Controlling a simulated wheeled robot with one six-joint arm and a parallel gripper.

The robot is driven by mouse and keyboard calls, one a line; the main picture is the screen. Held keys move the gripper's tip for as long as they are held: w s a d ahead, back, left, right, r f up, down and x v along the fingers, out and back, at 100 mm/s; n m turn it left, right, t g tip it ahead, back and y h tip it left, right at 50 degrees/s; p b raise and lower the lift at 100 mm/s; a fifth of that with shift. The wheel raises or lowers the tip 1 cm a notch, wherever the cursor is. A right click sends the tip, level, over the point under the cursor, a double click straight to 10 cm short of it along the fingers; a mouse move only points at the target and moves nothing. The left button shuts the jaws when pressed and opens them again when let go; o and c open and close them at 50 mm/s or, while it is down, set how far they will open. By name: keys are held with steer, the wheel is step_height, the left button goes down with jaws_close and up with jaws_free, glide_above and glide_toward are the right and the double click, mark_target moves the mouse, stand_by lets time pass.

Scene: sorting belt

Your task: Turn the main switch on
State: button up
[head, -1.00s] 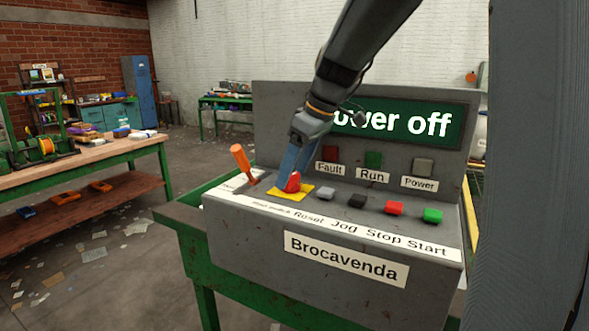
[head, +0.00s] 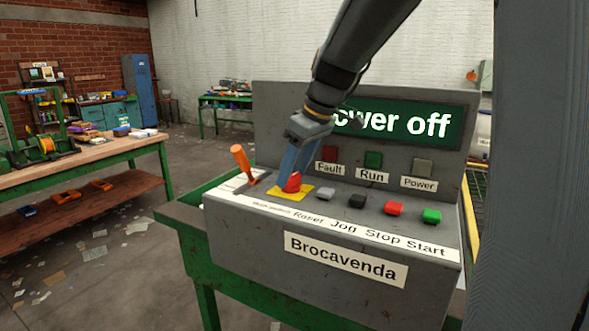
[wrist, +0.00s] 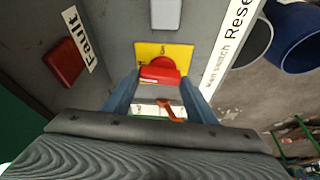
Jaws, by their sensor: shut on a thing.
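The main switch is a red rotary knob (head: 291,183) on a yellow plate (head: 316,194), at the left of the grey control panel. My gripper (head: 286,172) reaches down to it with two blue fingers, shut on the knob. In the wrist view the red knob (wrist: 162,70) lies between my fingertips (wrist: 160,82), with the yellow plate (wrist: 182,53) around it. Small marks on the plate are too small to read surely. The fingers hide part of the knob in the head view. The green display (head: 440,124) reads "Power off", its first letter covered by my arm.
An orange-handled lever (head: 241,159) stands just left of the switch. Reset (head: 325,194), Jog (head: 357,201), Stop (head: 394,208) and Start (head: 431,216) buttons line the panel to the right. Fault (head: 330,154), Run (head: 373,159) and Power (head: 422,167) lamps look unlit.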

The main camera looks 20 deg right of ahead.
steer(key=m+h+p, duration=0.1)
steer(key=m, duration=0.1)
steer(key=m+p, duration=0.2)
steer(key=m, duration=0.1)
steer(key=shift+s+a+r+t+h+p, duration=0.2)
steer(key=shift+t+h+p, duration=0.1)
steer(key=shift+t+h, duration=0.1)
steer(key=m+p, duration=0.1)
steer(key=m+h, duration=0.1)
steer(key=m, duration=0.1)
steer(key=shift+a+f+m+p, duration=0.1)
steer(key=shift+f+m+p, duration=0.05)
steer(key=shift+m+p, duration=0.2)
steer(key=m+h+b, duration=0.1)
steer(key=m, duration=0.2)
steer(key=shift+a+f+m+h, duration=0.15)
steer(key=shift+m+h, duration=0.1)
steer(key=shift+h, duration=0.15)
steer(key=m+g+h+b, duration=0.1)
steer(key=m+b, duration=0.1)
steer(key=m, duration=0.2)
steer(key=shift+b, duration=0.3)
steer(key=shift+m, duration=0.3)
steer(key=o, duration=1.1)
steer(key=shift+a, duration=0.1)
steer(key=shift+c, duration=0.2)
steer(key=b+v, duration=0.1)
steer(key=v, duration=0.7)
